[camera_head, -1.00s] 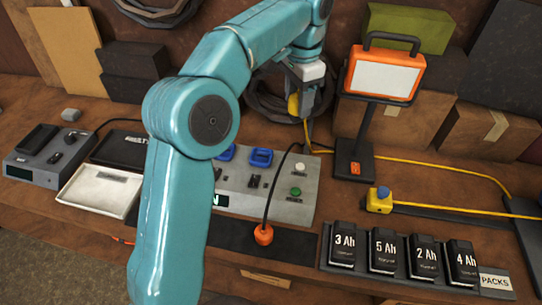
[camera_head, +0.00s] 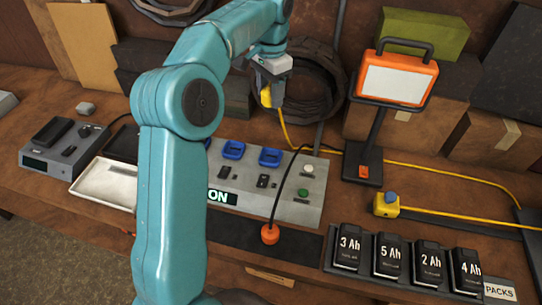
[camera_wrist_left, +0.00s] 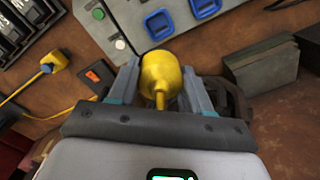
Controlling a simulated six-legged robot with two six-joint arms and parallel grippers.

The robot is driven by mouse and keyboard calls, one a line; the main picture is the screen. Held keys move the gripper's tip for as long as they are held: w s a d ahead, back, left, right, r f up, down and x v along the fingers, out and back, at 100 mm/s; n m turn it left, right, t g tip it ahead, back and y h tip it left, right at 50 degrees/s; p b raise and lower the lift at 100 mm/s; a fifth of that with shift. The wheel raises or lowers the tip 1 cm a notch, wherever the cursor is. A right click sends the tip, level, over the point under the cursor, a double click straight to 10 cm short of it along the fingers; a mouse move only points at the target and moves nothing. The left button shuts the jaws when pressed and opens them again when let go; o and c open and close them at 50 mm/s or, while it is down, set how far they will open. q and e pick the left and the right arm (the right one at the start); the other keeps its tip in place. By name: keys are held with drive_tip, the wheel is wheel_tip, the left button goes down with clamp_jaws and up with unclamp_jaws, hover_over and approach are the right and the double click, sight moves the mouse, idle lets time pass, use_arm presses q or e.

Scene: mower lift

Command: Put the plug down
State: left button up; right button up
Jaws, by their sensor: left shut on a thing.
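My left gripper (camera_head: 271,92) is shut on the yellow plug (camera_head: 266,97) and holds it above the back of the bench, behind the grey panel. In the left wrist view the plug (camera_wrist_left: 160,75) sits between the two fingers of the left gripper (camera_wrist_left: 161,80). A yellow cord hangs from the plug down toward the bench. A yellow socket block (camera_head: 386,204) with a blue top stands on the bench to the right. My right gripper is not in view.
The grey panel (camera_head: 310,208) has blue sockets and a lit ON display. An orange work lamp (camera_head: 396,78) stands behind the yellow cable. A tray of battery packs (camera_head: 334,262) is at the front right. A white tray (camera_head: 105,185) and a grey charger lie left.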

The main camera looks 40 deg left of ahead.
use_arm(q)
wheel_tip(320, 180, down, 20)
drive_tip(key=shift+r+p, duration=0.15)
drive_tip(key=shift+p, duration=0.15)
drive_tip(key=shift+f, duration=0.25)
drive_tip(key=o, duration=1.1)
wheel_tip(320, 180, up, 13)
drive_tip(key=b, duration=0.1)
drive_tip(key=shift+f, duration=0.15)
